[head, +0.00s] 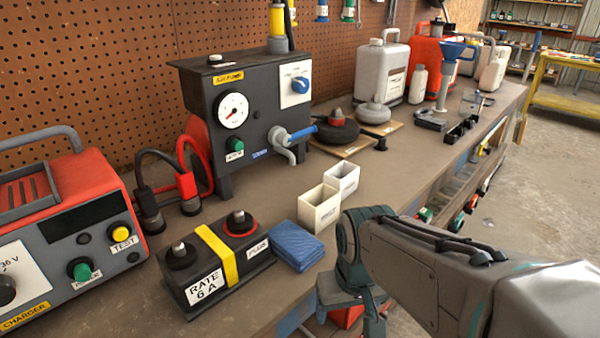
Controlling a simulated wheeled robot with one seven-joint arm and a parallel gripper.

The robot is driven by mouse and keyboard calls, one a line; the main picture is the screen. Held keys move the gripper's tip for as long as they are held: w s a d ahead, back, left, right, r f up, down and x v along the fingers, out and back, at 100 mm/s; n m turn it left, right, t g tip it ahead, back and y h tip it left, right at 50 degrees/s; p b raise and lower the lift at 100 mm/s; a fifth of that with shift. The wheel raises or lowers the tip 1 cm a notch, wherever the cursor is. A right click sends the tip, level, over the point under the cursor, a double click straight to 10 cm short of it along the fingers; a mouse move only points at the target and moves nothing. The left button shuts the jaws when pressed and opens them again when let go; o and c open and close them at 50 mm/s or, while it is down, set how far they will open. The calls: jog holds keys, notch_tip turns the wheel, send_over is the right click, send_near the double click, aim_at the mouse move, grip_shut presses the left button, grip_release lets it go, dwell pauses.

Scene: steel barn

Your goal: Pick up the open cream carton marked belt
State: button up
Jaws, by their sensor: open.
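Two small open-topped cartons stand upright near the front edge of the bench. The nearer one is a cream carton (319,208) with a small label on its front, too small to read. The other is a whiter carton (343,180) just behind it and to the right, close to or touching it. My gripper (350,310) hangs pointing down past the bench's front edge, nearer to me than the cartons and apart from them. It is open, with nothing seen between its fingers. My arm comes in from the lower right.
A folded blue cloth (297,245) lies just in front of the cream carton. A black battery (215,262) with a yellow strap stands left of it. A black pump unit (245,115) with a tap stands behind. Bare bench top (420,150) lies right of the cartons.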

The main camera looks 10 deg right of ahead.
notch_tip(320, 180, up, 16)
jog(key=p, duration=1.4)
notch_tip(320, 180, up, 5)
jog(key=n+h+p, duration=0.1)
jog(key=n+p, duration=0.5)
jog(key=n, duration=1.9)
send_over(320, 203)
jog(key=s+a, duration=0.2)
jog(key=s, duration=0.2)
jog(key=shift+g, duration=0.4)
jog(key=f, duration=0.8)
jog(key=d+f+p, duration=0.1)
jog(key=f, duration=0.3)
jog(key=shift+w+f, duration=0.3)
jog(key=shift+f, duration=0.05)
jog(key=shift+c, duration=0.3)
jog(key=c, duration=1)
